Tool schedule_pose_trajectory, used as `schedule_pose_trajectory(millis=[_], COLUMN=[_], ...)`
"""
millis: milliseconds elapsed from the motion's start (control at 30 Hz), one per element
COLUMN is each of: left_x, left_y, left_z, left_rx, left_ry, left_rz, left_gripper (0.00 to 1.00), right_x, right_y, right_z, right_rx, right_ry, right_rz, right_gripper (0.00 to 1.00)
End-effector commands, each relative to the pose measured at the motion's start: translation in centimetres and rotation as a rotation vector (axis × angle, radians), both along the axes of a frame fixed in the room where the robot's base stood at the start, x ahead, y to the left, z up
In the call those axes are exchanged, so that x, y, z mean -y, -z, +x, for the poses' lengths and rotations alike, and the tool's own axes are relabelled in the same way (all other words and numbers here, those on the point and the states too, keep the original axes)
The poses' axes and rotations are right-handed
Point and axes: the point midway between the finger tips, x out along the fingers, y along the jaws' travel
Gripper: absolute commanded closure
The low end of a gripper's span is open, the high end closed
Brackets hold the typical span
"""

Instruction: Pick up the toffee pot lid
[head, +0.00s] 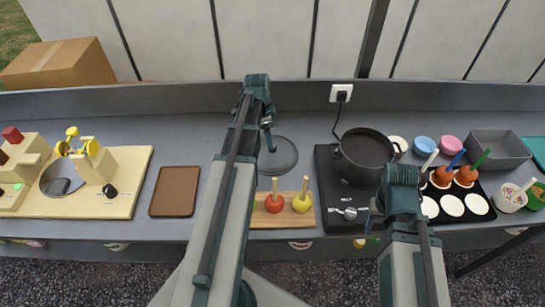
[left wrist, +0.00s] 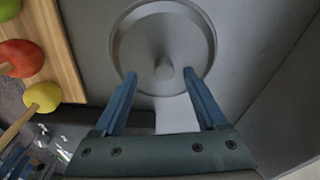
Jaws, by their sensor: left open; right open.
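The toffee pot lid (head: 282,160) is a round grey disc lying on the counter, left of the hotplate. In the left wrist view the lid (left wrist: 150,38) shows its raised rim and a central knob (left wrist: 165,68). My left gripper (head: 268,140) is over the lid. In the left wrist view my left gripper (left wrist: 161,76) is open, with one finger on each side of the knob; contact is not visible. The dark toffee pot (head: 364,160) stands uncovered on the hotplate. My right gripper (head: 374,216) is open near the hotplate's front right, partly hidden by its arm.
A wooden board (head: 263,219) with several apples on sticks lies in front of the lid. The black hotplate (head: 325,180) is to its right. A brown tray (head: 174,191) lies left. A black tray (head: 480,190) holds dipped apples at right. A wall closes off the back.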

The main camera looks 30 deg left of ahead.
Motion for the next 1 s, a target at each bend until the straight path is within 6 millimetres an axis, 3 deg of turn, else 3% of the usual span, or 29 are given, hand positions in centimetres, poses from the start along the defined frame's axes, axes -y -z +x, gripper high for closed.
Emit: schedule_pose_trajectory(millis=[267, 600, 900, 1000], left_x=[0.2, 0.8, 0.8, 0.8], left_y=[0.9, 4.9, 4.9, 4.9], left_z=[0.4, 1.5, 1.6, 1.6], left_rx=[0.000, 0.000, 0.000, 0.000], left_ry=[0.001, 0.000, 0.000, 0.000], left_rz=[0.000, 0.000, 0.000, 0.000], left_gripper=[0.26, 0.26, 0.26, 0.40], right_x=[0.0, 0.0, 0.0, 0.0], right_y=[0.9, 4.9, 4.9, 4.9], right_z=[0.0, 0.0, 0.0, 0.0], right_rx=[0.000, 0.000, 0.000, 0.000], right_ry=[0.000, 0.000, 0.000, 0.000], right_rz=[0.000, 0.000, 0.000, 0.000], right_gripper=[0.50, 0.50, 0.50, 0.50])
